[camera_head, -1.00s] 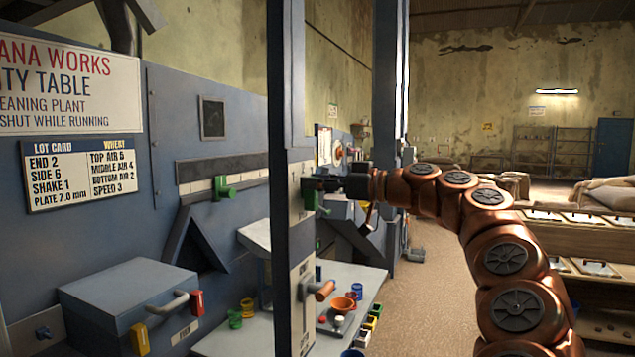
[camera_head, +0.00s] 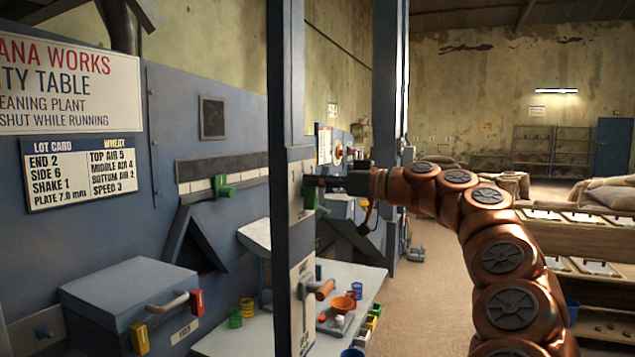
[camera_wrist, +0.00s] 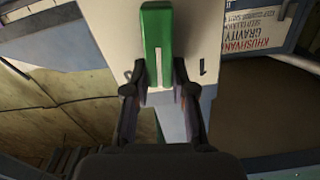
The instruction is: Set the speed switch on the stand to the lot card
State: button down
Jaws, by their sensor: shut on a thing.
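The lot card (camera_head: 85,173) on the blue machine wall at left reads SPEED 3 under WHEAT. The speed switch (camera_wrist: 157,40) is a green handle with a white stripe, on a pale plate (camera_wrist: 110,25) in the wrist view. A digit 1 is printed on the plate to the right of the handle; other marks there are hidden or too small to read. My gripper (camera_wrist: 160,88) is shut on the handle, one finger on each side. In the head view my gripper (camera_head: 322,182) reaches the plate on the blue post (camera_head: 283,230) from the right, largely covering the switch.
A lever with an orange-brown grip (camera_head: 325,289) sits lower on the same post. A bench (camera_head: 232,345) with coloured cups and an orange bowl (camera_head: 343,304) stands behind it. A grey box with a handle (camera_head: 130,300) is at lower left. Open floor lies right of the post.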

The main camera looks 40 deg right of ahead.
jog(key=shift+w+d+f+m+p, duration=0.1)
jog(key=shift+d+m+p, duration=0.15)
jog(key=shift+m, duration=0.95)
jog(key=shift+w+d+f+m+p, duration=0.15)
jog(key=shift+d+m+p, duration=0.1)
jog(key=shift+m, duration=0.95)
jog(key=shift+w+d+f+m+p, duration=0.15)
jog(key=shift+m+p, duration=0.1)
jog(key=shift+m, duration=0.95)
jog(key=c, duration=1)
grip_release()
jog(key=shift+o, duration=0.2)
jog(key=v, duration=1.2)
